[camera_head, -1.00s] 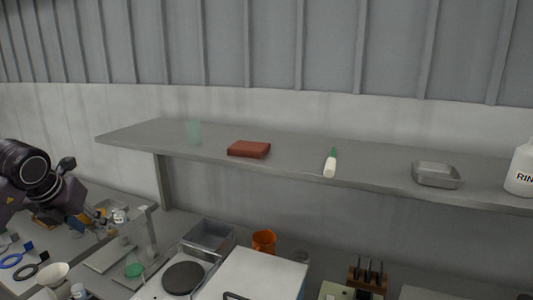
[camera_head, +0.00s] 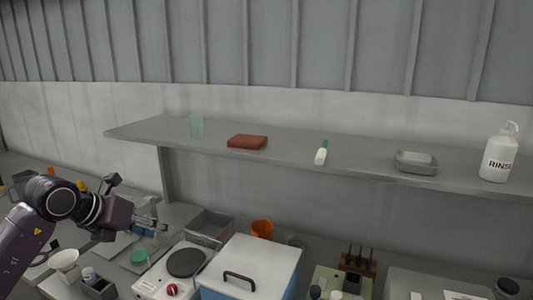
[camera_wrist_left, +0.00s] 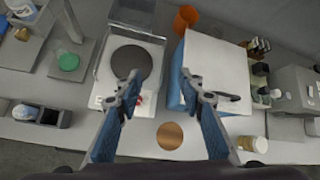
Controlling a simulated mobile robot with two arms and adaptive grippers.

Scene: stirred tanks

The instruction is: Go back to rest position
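My left gripper (camera_head: 158,222) is at the lower left of the head view, above the bench near the hot plate. In the left wrist view its two blue-padded fingers (camera_wrist_left: 160,84) are spread apart with nothing between them. The dark left arm reaches in from the lower left. My right gripper is not in either view.
The bench holds a hot plate with a dark disc (camera_head: 186,262), a white-topped blue box (camera_head: 255,262), a grey bin (camera_head: 208,224) and an orange cup (camera_head: 262,228). A grey shelf (camera_head: 290,139) above carries a red block (camera_head: 247,141) and a rinse bottle (camera_head: 498,154).

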